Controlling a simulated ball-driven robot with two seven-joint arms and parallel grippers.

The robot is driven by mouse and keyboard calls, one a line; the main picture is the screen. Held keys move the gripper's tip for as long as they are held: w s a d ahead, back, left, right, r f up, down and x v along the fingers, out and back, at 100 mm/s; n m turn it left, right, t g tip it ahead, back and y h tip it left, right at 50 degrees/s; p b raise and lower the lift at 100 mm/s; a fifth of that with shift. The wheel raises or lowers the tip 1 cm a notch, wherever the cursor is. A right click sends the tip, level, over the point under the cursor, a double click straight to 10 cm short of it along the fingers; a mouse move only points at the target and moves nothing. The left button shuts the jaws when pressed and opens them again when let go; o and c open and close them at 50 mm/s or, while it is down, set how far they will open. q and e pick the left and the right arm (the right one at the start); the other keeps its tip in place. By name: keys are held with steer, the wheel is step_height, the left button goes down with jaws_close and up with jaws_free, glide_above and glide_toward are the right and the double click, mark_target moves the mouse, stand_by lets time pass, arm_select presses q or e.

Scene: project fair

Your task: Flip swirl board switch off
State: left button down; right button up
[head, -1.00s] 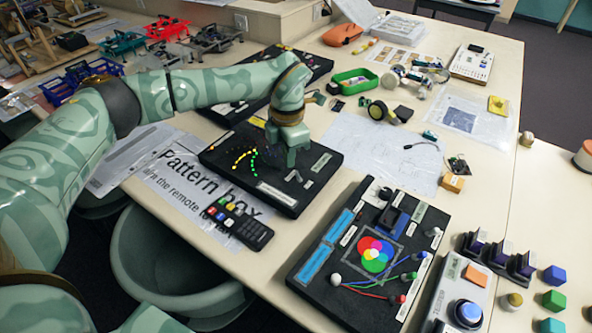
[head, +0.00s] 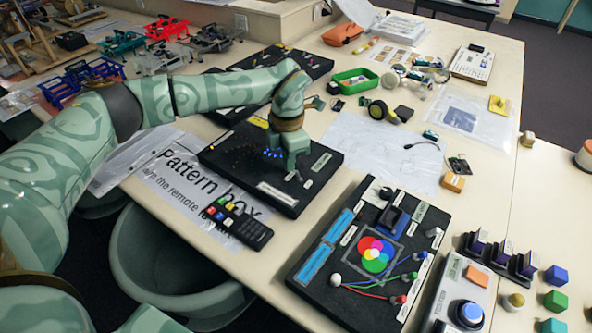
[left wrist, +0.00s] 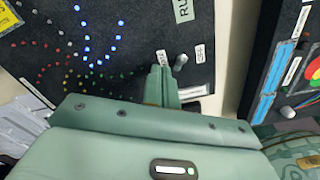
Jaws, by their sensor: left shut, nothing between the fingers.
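The swirl board (head: 230,150) is a black board with a swirl of small lights; some glow blue. It also shows in the left wrist view (left wrist: 130,20), with blue lights lit and dim red, green and yellow ones. My left gripper (head: 293,165) is shut and empty, pointing down over the board's right part. In the left wrist view its fingertips (left wrist: 162,72) are beside a grey knob (left wrist: 181,59) and small white labels. I cannot make out the switch for certain; the fingers may hide it. Contact with the board cannot be told. My right gripper is not in view.
A remote (head: 240,228) lies on the "Pattern box" sheet (head: 180,172) in front of the board. A black board with coloured circles (head: 325,250) stands to the right. Paper sheets (head: 385,150) lie behind it. Another black board (head: 315,65) is behind my left arm.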

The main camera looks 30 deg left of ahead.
arm_select(q)
steer(key=shift+f, duration=0.95)
steer(key=shift+s+d, duration=0.1)
steer(key=shift+d, duration=0.7)
steer(key=shift+r, duration=0.15)
steer(key=r+p, duration=0.6)
steer(key=shift+a+r, duration=0.35)
steer(key=shift+r, duration=0.05)
